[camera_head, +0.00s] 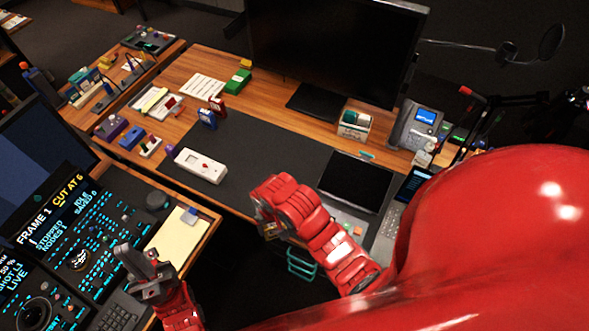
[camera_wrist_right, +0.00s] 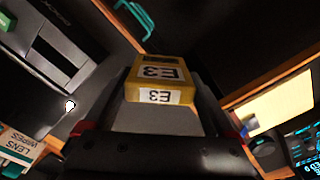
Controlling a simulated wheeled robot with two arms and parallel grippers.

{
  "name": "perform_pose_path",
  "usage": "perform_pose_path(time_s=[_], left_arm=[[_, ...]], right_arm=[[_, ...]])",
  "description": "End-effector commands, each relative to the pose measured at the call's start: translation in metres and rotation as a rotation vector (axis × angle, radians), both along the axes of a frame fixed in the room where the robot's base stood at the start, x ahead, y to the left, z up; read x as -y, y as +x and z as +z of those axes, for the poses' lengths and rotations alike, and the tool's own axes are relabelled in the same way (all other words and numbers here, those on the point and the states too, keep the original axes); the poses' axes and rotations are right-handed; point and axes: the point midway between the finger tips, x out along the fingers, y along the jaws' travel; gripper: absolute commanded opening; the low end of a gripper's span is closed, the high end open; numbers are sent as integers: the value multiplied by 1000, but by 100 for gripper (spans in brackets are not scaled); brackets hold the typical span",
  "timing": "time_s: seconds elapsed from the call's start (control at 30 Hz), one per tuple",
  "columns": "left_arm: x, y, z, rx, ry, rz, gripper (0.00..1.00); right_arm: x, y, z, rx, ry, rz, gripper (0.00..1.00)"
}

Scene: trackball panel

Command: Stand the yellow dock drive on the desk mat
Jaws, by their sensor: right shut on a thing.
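The yellow dock drive (camera_wrist_right: 150,80), labelled E3, is between the fingers of my right gripper (camera_wrist_right: 162,98) in the right wrist view. My right gripper (camera_head: 264,212) is shut on it. A blue drive (camera_head: 208,119) and a red drive (camera_head: 217,105) stand upright at the mat's far left part. My left gripper (camera_head: 146,262) is empty over the left console, its fingers apart.
A white device (camera_head: 201,165) lies on the mat's left part. A black laptop or tablet (camera_head: 356,182) is at the right, and a monitor (camera_head: 330,45) stands behind. Small boxes and modules crowd the desk's left side. The mat's middle is clear.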

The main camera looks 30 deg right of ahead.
Motion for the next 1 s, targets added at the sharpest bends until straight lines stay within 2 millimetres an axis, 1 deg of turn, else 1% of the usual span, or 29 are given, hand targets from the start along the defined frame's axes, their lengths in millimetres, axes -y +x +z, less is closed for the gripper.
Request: perform_pose_path(time_s=[0.03, 0.2, 0.27, 0.3, 0.37, 0.43, 0.5, 0.6, 0.8, 0.83, 1.0], left_arm=[[0, 0, -10, 0, 0, 0, 0], [0, 0, -32, 0, 0, 0, 0], [0, 0, -41, 0, 0, 0, 0], [0, 0, -46, 0, 0, 0, 0], [0, 0, -55, 0, 0, 0, 0], [0, 0, -63, 0, 0, 0, 0], [0, 0, -60, 0, 0, 0, 0], [0, 0, -61, 0, 0, 0, 0], [0, 0, -62, 0, 0, 0, 0], [0, 0, -57, 0, 0, 0, 0], [0, 0, -42, 0, 0, 0, 0]], right_arm=[[5, 14, -5, 4, 2, -6, 27], [24, 59, -12, 4, 2, -7, 27], [30, 73, -14, 3, 1, -6, 27], [33, 83, -14, 5, 2, -6, 27], [39, 95, -17, 1, 2, -6, 27], [44, 109, -16, 4, 2, -3, 27], [48, 115, -14, -1, 0, -3, 27], [51, 123, -13, 1, 0, -3, 27], [55, 131, -14, -3, 0, -2, 27], [54, 129, -15, -6, 0, -1, 27], [54, 129, -33, -6, 0, -2, 27]])
